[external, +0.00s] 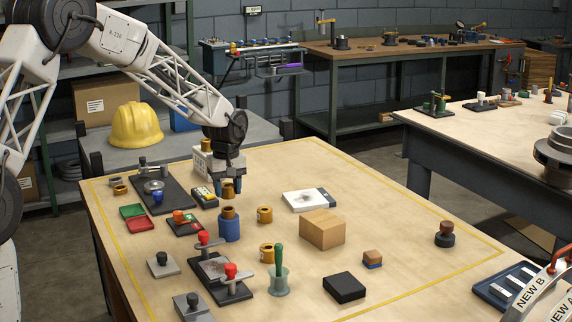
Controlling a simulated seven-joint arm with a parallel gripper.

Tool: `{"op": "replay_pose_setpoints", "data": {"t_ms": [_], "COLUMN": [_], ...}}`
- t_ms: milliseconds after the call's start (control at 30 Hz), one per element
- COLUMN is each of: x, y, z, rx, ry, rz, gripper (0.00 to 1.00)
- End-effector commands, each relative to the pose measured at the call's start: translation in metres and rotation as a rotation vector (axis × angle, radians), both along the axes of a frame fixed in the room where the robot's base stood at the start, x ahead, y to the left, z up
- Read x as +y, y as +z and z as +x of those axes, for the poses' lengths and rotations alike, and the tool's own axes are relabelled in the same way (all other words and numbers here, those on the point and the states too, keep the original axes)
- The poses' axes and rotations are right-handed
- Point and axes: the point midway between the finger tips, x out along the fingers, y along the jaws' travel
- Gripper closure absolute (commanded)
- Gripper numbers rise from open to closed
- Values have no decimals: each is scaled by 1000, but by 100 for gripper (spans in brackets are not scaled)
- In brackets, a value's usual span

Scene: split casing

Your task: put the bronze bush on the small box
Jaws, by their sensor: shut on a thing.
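My gripper (228,188) is shut on a bronze bush (228,190), held just above a blue cylinder (229,229) with a bronze top. Whether the held bush touches anything below is hard to tell; a small gap seems to show. A small cardboard box (322,230) sits closed on the table to the right of my gripper, its top bare. Other bronze bushes stand on the table: one right of the blue cylinder (264,214), one nearer the front (267,253).
A green-handled tool in a cup (279,275), a red-knobbed clamp fixture (222,277) and a black block (344,288) stand in front. The table's right middle is mostly clear.

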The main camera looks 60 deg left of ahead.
Motion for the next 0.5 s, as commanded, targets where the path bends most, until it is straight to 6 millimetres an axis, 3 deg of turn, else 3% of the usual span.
{"op": "replay_pose_setpoints", "data": {"t_ms": [167,500], "x": [-32,-115], "y": [10,28], "z": [6,12], "rx": [-2,-2], "ry": [-7,-18], "rz": [2,1], "gripper": [90,90]}}
